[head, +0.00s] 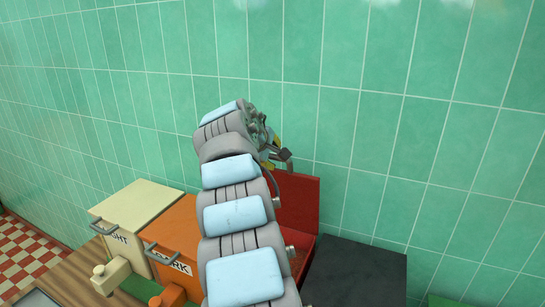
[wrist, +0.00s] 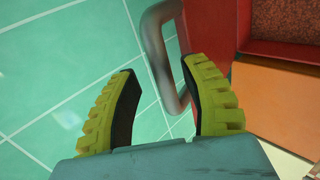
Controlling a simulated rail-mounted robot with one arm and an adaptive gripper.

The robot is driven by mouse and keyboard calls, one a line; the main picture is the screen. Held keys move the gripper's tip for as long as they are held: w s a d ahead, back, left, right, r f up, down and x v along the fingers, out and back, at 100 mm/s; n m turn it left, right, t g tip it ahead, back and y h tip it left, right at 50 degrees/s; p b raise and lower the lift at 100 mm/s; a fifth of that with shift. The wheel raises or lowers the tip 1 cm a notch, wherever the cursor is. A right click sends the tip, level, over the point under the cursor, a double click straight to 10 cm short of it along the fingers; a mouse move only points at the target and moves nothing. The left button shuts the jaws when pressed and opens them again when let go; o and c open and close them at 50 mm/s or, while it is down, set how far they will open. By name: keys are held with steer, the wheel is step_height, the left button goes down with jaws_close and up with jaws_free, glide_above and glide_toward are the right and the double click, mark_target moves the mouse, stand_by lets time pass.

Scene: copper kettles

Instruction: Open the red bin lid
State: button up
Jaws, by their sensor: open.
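The red bin (head: 300,245) stands behind my arm in the head view, partly hidden by it. Its red lid (head: 298,195) stands raised, about upright near the tiled wall, and the inside of the bin shows. My gripper (head: 277,150) is at the lid's upper edge. In the wrist view my gripper (wrist: 165,95) is open, with nothing clamped between its yellow-green fingers. The lid's grey handle (wrist: 165,65) lies close to the right finger and passes partly behind it. I cannot tell whether they touch. The lid's edge (wrist: 208,30) shows beyond the handle.
An orange bin (head: 177,240) marked "DARK" and a cream bin (head: 135,208) marked "LIGHT" stand to the left, with closed lids. A black bin (head: 355,272) stands to the right. The green tiled wall (head: 400,140) is close behind. A wooden counter (head: 85,275) is at lower left.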

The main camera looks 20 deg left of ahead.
steer(key=shift+s+r, duration=0.4)
steer(key=shift+s, duration=0.15)
steer(key=v, duration=0.9)
steer(key=shift+s+r, duration=0.2)
steer(key=shift+s, duration=0.05)
steer(key=shift+s, duration=0.1)
